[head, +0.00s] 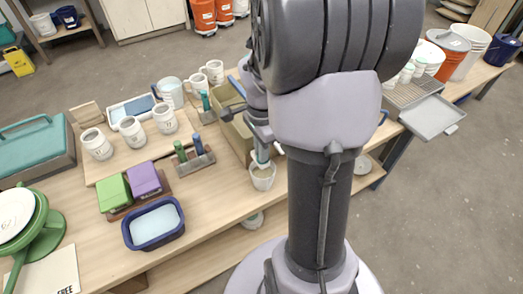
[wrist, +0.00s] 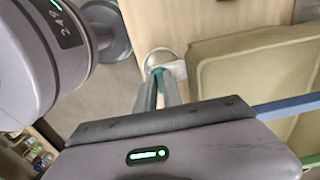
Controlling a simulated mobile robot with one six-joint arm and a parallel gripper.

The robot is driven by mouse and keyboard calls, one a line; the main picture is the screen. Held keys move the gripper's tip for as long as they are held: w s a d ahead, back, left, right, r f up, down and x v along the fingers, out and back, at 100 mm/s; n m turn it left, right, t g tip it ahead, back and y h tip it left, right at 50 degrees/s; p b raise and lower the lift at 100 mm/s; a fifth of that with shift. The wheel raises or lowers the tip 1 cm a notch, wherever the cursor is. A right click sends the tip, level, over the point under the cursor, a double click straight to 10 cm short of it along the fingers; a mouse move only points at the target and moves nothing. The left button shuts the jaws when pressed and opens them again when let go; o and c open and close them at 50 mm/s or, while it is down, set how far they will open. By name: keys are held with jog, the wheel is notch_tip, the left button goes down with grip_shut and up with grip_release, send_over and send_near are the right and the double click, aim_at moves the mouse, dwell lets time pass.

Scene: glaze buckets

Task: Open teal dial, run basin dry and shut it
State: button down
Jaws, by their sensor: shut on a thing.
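My gripper (head: 262,150) points down at the table's front edge, beside the olive-tan basin (head: 233,133). In the wrist view its two fingers (wrist: 157,92) are close together, shut on the teal dial (wrist: 157,71), which shows only as a small teal patch at the tips. A whitish bucket (head: 263,182) is right below the fingertips in the head view. Its pale rim shows behind the dial in the wrist view (wrist: 159,55). The basin fills the right of the wrist view (wrist: 250,48). My arm hides part of it in the head view, and I cannot tell its water level.
Several white mugs (head: 132,131) stand on a board at left. A stand with green-handled and blue-handled tools (head: 194,163) is left of the basin. A navy tub (head: 153,223) and green and purple blocks (head: 115,193) are nearer. A grey tray (head: 431,116) juts out at right.

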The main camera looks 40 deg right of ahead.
dwell(0.3)
jog(key=c, duration=1.8)
grip_release()
jog(key=shift+o, duration=0.2)
notch_tip(320, 180, up, 17)
jog(key=p, duration=0.7)
jog(key=shift+r, duration=0.2)
